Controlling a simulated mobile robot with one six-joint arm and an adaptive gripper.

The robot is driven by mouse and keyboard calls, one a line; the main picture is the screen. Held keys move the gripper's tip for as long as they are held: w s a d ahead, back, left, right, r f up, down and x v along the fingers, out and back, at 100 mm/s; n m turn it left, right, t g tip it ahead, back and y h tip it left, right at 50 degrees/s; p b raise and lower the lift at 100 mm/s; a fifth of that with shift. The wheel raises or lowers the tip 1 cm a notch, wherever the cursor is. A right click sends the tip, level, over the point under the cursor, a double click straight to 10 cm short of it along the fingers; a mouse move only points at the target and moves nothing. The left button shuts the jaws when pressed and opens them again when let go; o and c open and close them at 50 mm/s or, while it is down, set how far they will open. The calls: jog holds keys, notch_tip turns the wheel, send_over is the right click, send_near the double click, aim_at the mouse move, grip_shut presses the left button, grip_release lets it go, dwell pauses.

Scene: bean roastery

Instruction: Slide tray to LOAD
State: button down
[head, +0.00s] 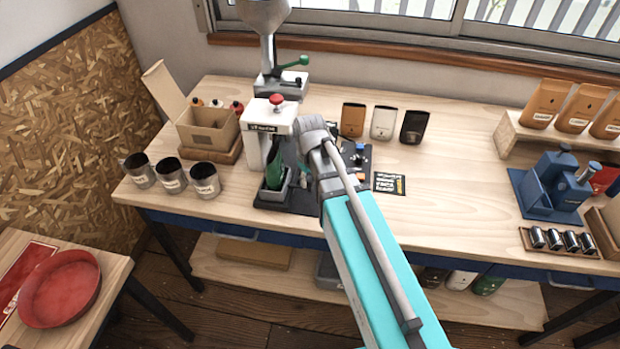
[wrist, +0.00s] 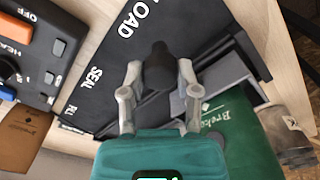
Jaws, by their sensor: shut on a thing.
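In the wrist view, my gripper (wrist: 158,78) has its two grey fingers closed around an upright black knob (wrist: 158,62). A grey tray (wrist: 232,78) lies right of the knob, with a green pouch (wrist: 245,135) at it. White words LOAD, SEAL and a partly legible third run along the black base (wrist: 165,22). The knob is level with the stretch between LOAD and SEAL; I cannot tell the exact stop. In the head view, the tray (head: 273,195) holds the green pouch (head: 276,172) upright, below the white sealer (head: 259,126) with its red knob. My arm hides the fingers there.
A control box (wrist: 33,48) with switches sits left of the base in the wrist view. Several metal cups (head: 172,178) stand left of the sealer. Bare bench (head: 455,170) lies to the right, before a blue fixture (head: 552,188).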

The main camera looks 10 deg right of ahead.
jog(key=shift+c, duration=1.6)
grip_release()
jog(key=shift+s+a, duration=0.1)
jog(key=shift+s, duration=0.25)
jog(key=shift+w, duration=0.1)
jog(key=shift+w, duration=0.2)
